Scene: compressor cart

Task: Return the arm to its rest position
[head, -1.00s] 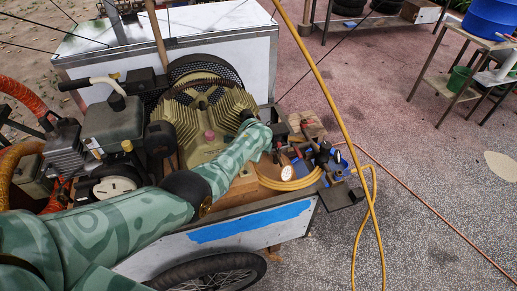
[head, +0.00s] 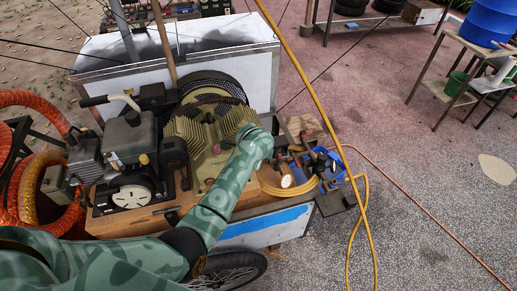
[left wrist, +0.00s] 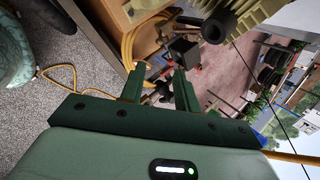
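My left arm, camouflage green, reaches in the head view from the lower left over the cart (head: 150,218), its wrist in front of the ribbed compressor pump (head: 200,140). In the head view my left gripper is mostly hidden behind the wrist. In the left wrist view my left gripper (left wrist: 158,90) shows two green fingers spread apart with nothing held between them. Beyond the fingers are a coiled yellow hose (left wrist: 130,48) and dark fittings at the cart's end. My right gripper is in neither view.
An engine (head: 128,150) and orange ducts (head: 40,98) stand at the left of the cart. A yellow hose (head: 325,110) crosses the head view diagonally. A gauge (head: 287,180) sits by the coil. Open floor lies to the right, before a table with a blue barrel (head: 490,22).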

